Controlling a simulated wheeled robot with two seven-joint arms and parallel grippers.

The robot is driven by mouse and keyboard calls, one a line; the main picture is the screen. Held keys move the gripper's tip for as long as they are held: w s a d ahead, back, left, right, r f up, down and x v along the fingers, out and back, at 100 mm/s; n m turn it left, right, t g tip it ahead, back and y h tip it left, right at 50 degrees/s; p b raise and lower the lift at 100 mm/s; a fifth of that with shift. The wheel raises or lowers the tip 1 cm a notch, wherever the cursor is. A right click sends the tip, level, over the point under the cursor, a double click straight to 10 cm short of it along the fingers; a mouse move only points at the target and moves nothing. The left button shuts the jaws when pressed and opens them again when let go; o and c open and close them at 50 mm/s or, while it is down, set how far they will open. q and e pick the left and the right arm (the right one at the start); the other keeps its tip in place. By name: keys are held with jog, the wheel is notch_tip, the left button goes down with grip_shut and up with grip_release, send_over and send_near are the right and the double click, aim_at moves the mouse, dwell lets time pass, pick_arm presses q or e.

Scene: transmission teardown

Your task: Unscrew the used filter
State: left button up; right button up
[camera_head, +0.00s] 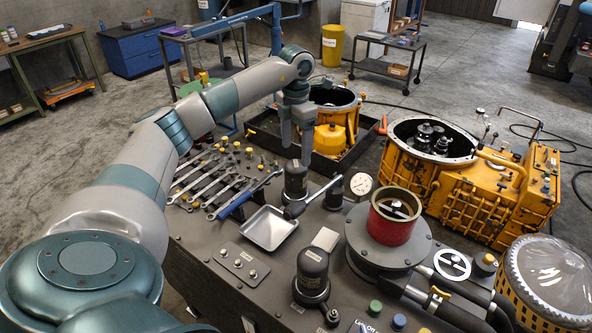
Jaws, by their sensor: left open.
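Two dark canister filters with small pale labels stand upright on the dark bench. One filter (296,181) is at the back of the bench, behind the metal tray. The other filter (312,272) stands nearer, at the front middle. I cannot read which is marked used. My left gripper (297,150) points down just above the back filter, with its fingers apart. I see nothing between the fingers, and I cannot tell whether their tips touch the filter's top. My right gripper is out of view.
A shallow metal tray (268,228) and a row of wrenches (205,183) lie left of the back filter. A blue-handled wrench (240,198) lies close by. A round gauge (361,184) and a red cylinder (391,224) stand to the right. Yellow housings (470,205) sit beyond the bench.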

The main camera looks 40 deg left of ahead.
aim_at(296, 163)
pick_arm(q)
jog(key=m+b, duration=0.1)
jog(key=m, duration=0.4)
jog(key=shift+m, duration=0.4)
notch_tip(296, 163, down, 5)
jog(key=b, duration=0.3)
jog(key=shift+f, duration=0.2)
jog(key=shift+f+b, duration=0.2)
jog(key=shift+b, duration=0.15)
jog(key=shift+f+b, duration=0.35)
jog(key=shift+f, duration=0.5)
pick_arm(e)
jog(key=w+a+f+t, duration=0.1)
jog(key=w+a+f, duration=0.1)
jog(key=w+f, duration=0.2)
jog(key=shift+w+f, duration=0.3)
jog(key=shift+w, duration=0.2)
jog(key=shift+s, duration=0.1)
